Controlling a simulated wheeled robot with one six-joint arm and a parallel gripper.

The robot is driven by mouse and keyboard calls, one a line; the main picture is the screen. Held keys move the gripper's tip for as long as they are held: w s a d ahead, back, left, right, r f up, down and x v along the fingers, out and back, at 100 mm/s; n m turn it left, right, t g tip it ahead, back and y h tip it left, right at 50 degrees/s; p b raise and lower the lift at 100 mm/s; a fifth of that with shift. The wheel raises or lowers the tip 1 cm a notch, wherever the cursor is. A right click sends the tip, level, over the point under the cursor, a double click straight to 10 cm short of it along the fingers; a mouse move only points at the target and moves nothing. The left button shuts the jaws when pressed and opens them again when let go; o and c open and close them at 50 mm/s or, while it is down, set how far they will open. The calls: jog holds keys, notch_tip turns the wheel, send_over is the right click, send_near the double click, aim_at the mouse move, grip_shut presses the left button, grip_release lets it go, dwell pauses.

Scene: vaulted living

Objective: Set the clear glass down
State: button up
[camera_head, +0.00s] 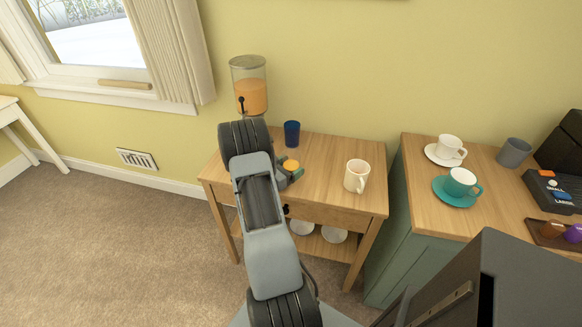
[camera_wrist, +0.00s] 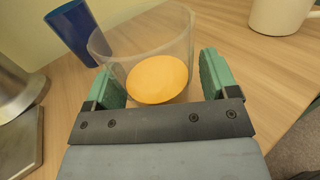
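The clear glass (camera_wrist: 178,33), with orange liquid (camera_wrist: 157,80) in it, stands between the two green fingers of my gripper (camera_wrist: 165,83) in the wrist view. The fingers sit close against its sides, and my gripper appears shut on it. In the head view the orange of the liquid (camera_head: 291,166) shows beside my gripper (camera_head: 289,170), over the small wooden table (camera_head: 322,151). My arm hides part of that table. I cannot tell whether the glass base touches the tabletop.
A blue cup (camera_head: 292,133) stands just behind the glass, close to it. A cream mug (camera_head: 356,176) stands to the right. A juice dispenser (camera_head: 249,88) is at the back left. The tabletop between glass and mug is clear. A green cabinet (camera_head: 418,200) with cups is farther right.

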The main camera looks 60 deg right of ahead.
jog(key=shift+o, duration=1)
jog(key=shift+s+a+f, duration=0.15)
jog(key=shift+s+f, duration=0.05)
jog(key=shift+f, duration=0.6)
jog(key=shift+r+p, duration=0.55)
jog(key=shift+p, duration=0.05)
jog(key=shift+w+a, duration=0.15)
jog(key=shift+w, duration=0.1)
jog(key=v, duration=1.1)
jog(key=s+a+r+m+t+y, duration=0.1)
jog(key=a+r+m+y, duration=0.3)
jog(key=a, duration=0.6)
jog(key=s+a+r+m+t+y, duration=0.1)
jog(key=a+r+m+t+y, duration=0.3)
jog(key=a+y, duration=0.3)
jog(key=s+a+r+m+t+y, duration=0.2)
jog(key=a+r+m+y, duration=0.4)
jog(key=a, duration=0.9)
jog(key=shift+r+t+y+b, duration=0.3)
jog(key=shift+r+t+b, duration=0.1)
jog(key=shift+t, duration=0.1)
